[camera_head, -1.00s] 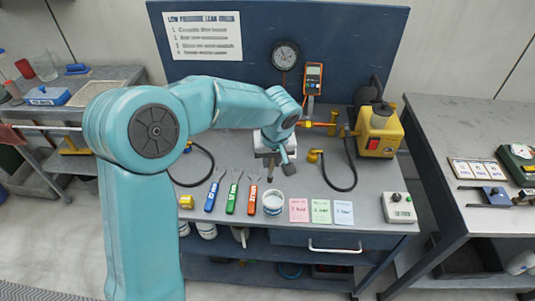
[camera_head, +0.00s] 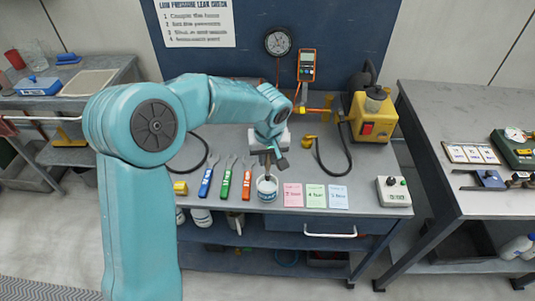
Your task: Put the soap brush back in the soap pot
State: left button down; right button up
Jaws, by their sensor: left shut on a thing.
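The soap pot (camera_head: 268,191) is a small white pot with a dark band, standing on the workbench near its front edge. My left gripper (camera_head: 268,152) is just above the pot, pointing down. It is shut on the soap brush (camera_head: 267,168), a thin dark stick that hangs down, roughly upright. The brush's lower end overlaps the pot's mouth; I cannot tell whether it is inside or still above the rim. The gripper partly hides the upper brush. My right gripper is not in view.
Blue, green and red wrenches (camera_head: 227,182) lie left of the pot, with a yellow block (camera_head: 180,188) beyond. Pink, green and blue cards (camera_head: 315,197) lie to the right. A yellow pump (camera_head: 374,120), a black hose (camera_head: 335,168) and a grey control box (camera_head: 393,191) are farther right.

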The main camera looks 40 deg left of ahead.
aim_at(267, 170)
pick_arm(q)
jog(key=shift+s+f+b, duration=0.25)
jog(key=shift+f+b, duration=0.45)
jog(key=shift+f, duration=0.25)
jog(key=shift+w+f+b, duration=0.2)
jog(key=shift+f+b, duration=0.85)
jog(key=shift+f, duration=0.15)
jog(key=shift+s+f+b, duration=0.15)
jog(key=shift+f+b, duration=0.45)
jog(key=shift+b, duration=0.1)
jog(key=shift+f, duration=0.1)
jog(key=c, duration=0.9)
grip_release()
jog(key=shift+c, duration=0.2)
